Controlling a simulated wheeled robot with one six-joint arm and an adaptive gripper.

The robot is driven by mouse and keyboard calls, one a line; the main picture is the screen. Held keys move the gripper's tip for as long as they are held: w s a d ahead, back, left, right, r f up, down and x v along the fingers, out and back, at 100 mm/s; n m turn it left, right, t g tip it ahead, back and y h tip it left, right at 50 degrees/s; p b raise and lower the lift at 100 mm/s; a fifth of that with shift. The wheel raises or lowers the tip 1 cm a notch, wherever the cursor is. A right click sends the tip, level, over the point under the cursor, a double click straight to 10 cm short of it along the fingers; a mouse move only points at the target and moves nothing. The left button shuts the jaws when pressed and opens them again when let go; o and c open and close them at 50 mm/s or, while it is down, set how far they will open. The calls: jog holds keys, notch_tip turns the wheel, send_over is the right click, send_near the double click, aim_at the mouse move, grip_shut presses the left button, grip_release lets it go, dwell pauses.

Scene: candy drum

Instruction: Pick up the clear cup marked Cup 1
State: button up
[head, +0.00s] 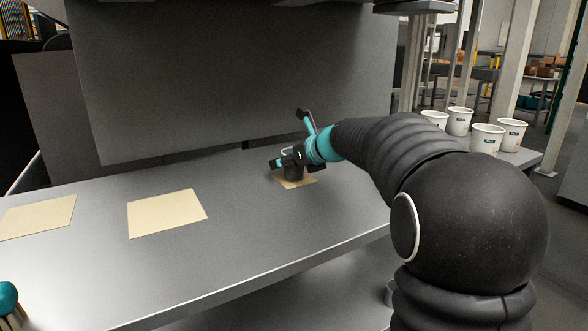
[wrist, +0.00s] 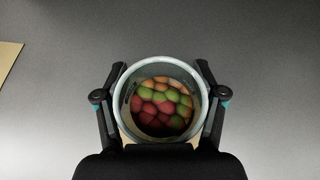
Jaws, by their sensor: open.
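A clear cup (wrist: 122,100) filled with red, green and orange candies sits between my fingers in the wrist view, seen from above. Its marking cannot be read. My gripper (wrist: 160,68) is open, with one finger on each side of the cup. Whether the fingers touch its wall cannot be told.
Two more tan mats, a middle one (head: 167,213) and a left one (head: 37,216), lie bare on the grey table (head: 240,240). Several white labelled cups (head: 487,139) stand on a surface at the right. A grey panel (head: 240,80) rises behind the table.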

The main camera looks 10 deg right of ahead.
jog(key=c, duration=1.1)
jog(key=shift+r, duration=0.1)
jog(key=shift+c, duration=0.2)
